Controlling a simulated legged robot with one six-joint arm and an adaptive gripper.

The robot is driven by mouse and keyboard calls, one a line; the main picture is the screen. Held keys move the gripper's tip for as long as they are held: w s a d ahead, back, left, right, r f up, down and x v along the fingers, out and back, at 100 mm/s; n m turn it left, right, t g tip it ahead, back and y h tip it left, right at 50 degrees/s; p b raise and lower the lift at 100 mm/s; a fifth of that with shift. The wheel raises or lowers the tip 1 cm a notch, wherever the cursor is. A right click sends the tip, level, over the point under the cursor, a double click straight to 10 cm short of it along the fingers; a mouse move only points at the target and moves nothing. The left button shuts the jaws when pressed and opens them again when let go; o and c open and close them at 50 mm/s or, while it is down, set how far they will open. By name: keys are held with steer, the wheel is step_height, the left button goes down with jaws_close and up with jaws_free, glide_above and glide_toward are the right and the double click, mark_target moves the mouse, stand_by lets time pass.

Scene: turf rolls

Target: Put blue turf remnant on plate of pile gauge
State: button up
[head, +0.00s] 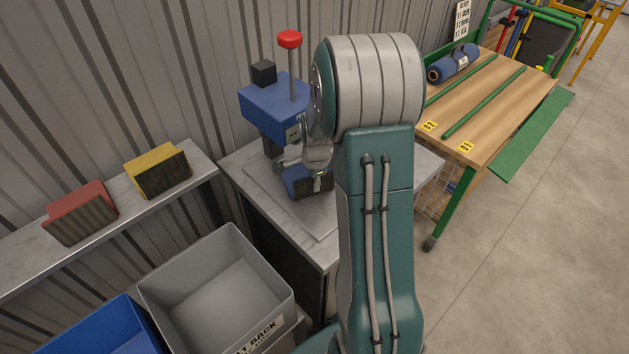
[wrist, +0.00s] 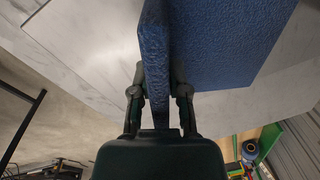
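The blue turf remnant (head: 296,186), blue with a dark pile side, is in my gripper (head: 309,168) in the head view, just below and in front of the pile gauge's blue head (head: 275,104). In the wrist view my gripper's fingers (wrist: 160,88) are shut on a blue slab of the remnant (wrist: 154,45); a wide blue face extends to the right. The pile gauge has a red knob (head: 289,39) on a post. A pale flat plate (head: 262,196) lies below the remnant. I cannot tell whether the remnant touches it; my arm hides part of the area.
A red remnant (head: 80,213) and a yellow one (head: 158,171) stand on a shelf at left. A grey bin (head: 215,290) and a blue bin (head: 100,330) stand below. A wooden cart (head: 510,95) with a blue roll (head: 453,64) is at right.

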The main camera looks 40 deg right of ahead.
steer(key=shift+o, duration=0.5)
steer(key=shift+r, duration=0.1)
step_height(320, 180, up, 11)
steer(key=s, duration=0.1)
steer(key=s+a+r+n+t, duration=0.2)
steer(key=s+a+r+n, duration=0.5)
steer(key=a+r+n, duration=0.4)
steer(key=s+a+n+t, duration=0.2)
steer(key=s+a+n, duration=0.6)
steer(key=s+n, duration=0.2)
steer(key=shift+s+a+r+t, duration=0.3)
steer(key=shift+s+r, duration=0.15)
steer(key=shift+s, duration=0.25)
